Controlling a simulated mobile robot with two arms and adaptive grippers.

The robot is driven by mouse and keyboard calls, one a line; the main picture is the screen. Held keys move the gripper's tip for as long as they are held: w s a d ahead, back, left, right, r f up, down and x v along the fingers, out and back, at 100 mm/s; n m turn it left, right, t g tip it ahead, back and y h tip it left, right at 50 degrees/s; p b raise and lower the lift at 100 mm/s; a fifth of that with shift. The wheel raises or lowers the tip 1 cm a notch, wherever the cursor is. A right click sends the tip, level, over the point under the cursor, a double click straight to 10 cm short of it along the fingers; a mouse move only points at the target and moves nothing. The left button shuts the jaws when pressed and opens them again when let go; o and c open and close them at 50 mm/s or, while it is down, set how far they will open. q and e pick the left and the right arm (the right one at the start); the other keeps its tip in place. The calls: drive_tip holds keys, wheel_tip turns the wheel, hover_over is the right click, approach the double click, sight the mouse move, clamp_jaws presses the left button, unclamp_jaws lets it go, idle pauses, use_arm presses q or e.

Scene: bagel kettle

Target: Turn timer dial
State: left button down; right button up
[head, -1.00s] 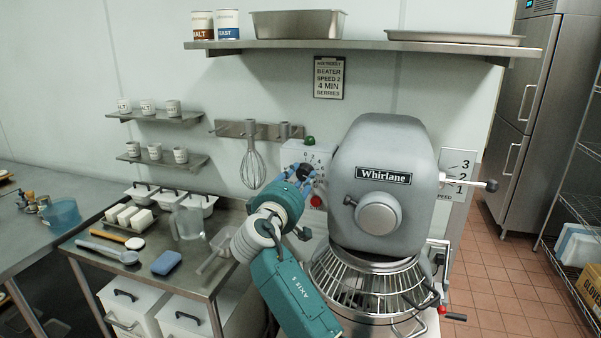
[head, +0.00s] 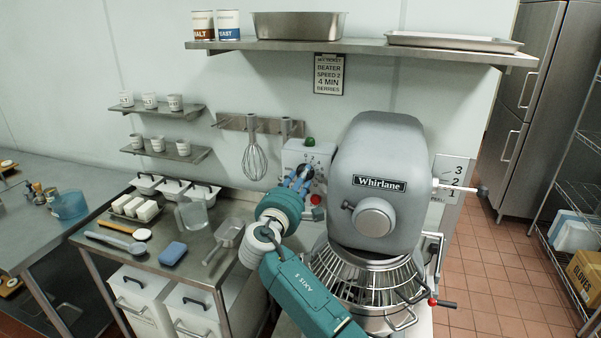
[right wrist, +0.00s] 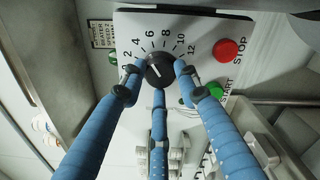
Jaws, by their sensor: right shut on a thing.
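The timer dial (right wrist: 160,70) is a round black knob with a short white pointer mark, on a white panel with numbers from 2 to 12 around its upper side. My right gripper (right wrist: 158,80) has its three blue fingers around the dial, tips at its left, right and lower edges, shut on it. In the head view the gripper (head: 298,180) is at the control panel (head: 310,151), left of the grey mixer (head: 375,180), and its fingers partly hide the dial. The pointer's exact reading is hard to tell. My left gripper is not in view.
A red STOP button (right wrist: 226,50) and a green START button (right wrist: 215,90) lie right of the dial, the green one close behind a finger. A whisk (head: 254,160) hangs left of the panel. A steel table (head: 205,245) with a scoop (head: 228,236) stands lower left.

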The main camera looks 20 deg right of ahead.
drive_tip(key=shift+w+r+n+p, duration=0.1)
drive_tip(key=shift+r+n+p, duration=0.15)
drive_tip(key=shift+n, duration=0.25)
drive_tip(key=shift+r+n+p, duration=0.1)
drive_tip(key=shift+n+p, duration=0.15)
drive_tip(key=shift+n, duration=0.25)
drive_tip(key=shift+f, duration=0.1)
drive_tip(key=o, duration=1.1)
drive_tip(key=shift+o, duration=0.3)
drive_tip(key=shift+w+f, duration=0.25)
drive_tip(key=shift+f, duration=0.1)
drive_tip(key=v, duration=1.2)
